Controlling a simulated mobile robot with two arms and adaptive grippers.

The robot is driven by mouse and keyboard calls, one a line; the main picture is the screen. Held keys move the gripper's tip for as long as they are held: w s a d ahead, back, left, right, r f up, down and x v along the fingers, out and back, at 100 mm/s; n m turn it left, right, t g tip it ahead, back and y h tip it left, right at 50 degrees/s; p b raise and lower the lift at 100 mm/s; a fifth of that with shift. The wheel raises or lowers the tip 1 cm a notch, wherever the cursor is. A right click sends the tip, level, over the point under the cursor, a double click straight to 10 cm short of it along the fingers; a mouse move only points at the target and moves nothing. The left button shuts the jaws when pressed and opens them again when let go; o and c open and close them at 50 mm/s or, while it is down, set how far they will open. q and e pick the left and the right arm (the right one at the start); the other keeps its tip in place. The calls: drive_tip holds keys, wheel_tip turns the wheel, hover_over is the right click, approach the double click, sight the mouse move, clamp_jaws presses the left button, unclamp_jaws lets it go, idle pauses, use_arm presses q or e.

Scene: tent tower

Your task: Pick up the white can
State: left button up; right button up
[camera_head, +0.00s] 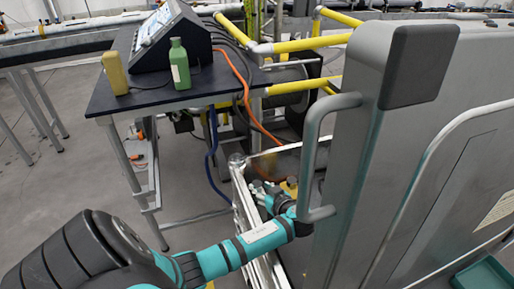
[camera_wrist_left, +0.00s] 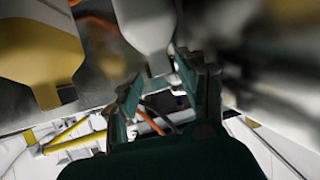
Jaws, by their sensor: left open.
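My left gripper (camera_head: 261,193) reaches low, beside the big grey door and its handle. A smooth white object with a narrowed end (camera_wrist_left: 148,22) is just beyond the fingertips at the top of the wrist view. It may be the white can, but its full shape is cut off. I cannot tell whether a finger touches it. In the head view I cannot make out a white can. My right gripper is not in view.
A yellow and white object (camera_wrist_left: 40,50) is close on the left in the wrist view. The grey door (camera_head: 345,150) with its handle (camera_head: 312,150) stands tight against my left forearm. A dark table (camera_head: 165,95) holds a green bottle (camera_head: 179,65) and a yellow container (camera_head: 115,73).

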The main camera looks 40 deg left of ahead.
sight(259, 187)
use_arm(q)
drive_tip(key=x, duration=0.3)
drive_tip(key=shift+w+a+f, duration=0.1)
drive_tip(key=shift+w+a, duration=0.05)
drive_tip(key=shift+a, duration=0.25)
drive_tip(key=shift+d, duration=0.1)
clamp_jaws()
